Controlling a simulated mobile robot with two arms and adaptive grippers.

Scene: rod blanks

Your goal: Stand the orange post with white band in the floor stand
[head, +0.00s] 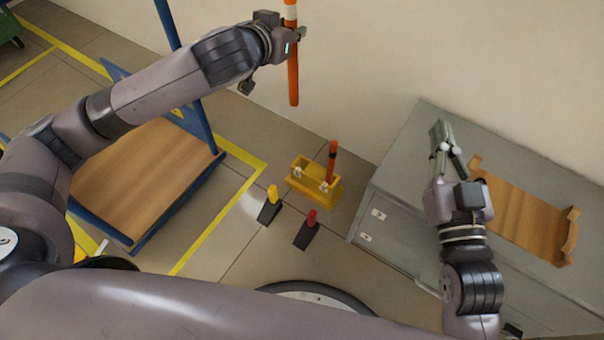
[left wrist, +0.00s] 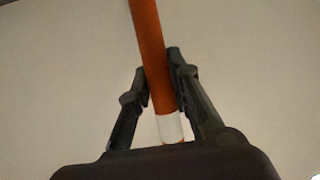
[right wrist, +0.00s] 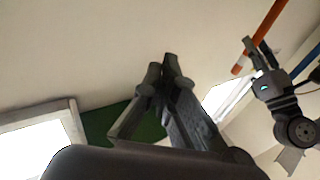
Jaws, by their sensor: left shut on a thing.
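The orange post with white band (head: 293,82) hangs upright in my left gripper (head: 292,42), in front of the wall and clear of the floor. Its top is cut off in the head view. In the left wrist view the fingers close on the orange part of the post (left wrist: 152,45), beside the white band. The yellow floor stand (head: 302,180) is on the floor, lower and to the right of the held post's end. Another orange post with a dark band (head: 332,160) stands in its right part. My right gripper (head: 438,130) is shut and empty above the grey cabinet.
The grey cabinet (head: 405,185) stands at the right with a wooden tray (head: 520,215) on top. Two dark wedges, one with a yellow part (head: 271,200) and one with a red part (head: 309,228), lie before the stand. A blue-framed wooden cart (head: 145,180) is at the left.

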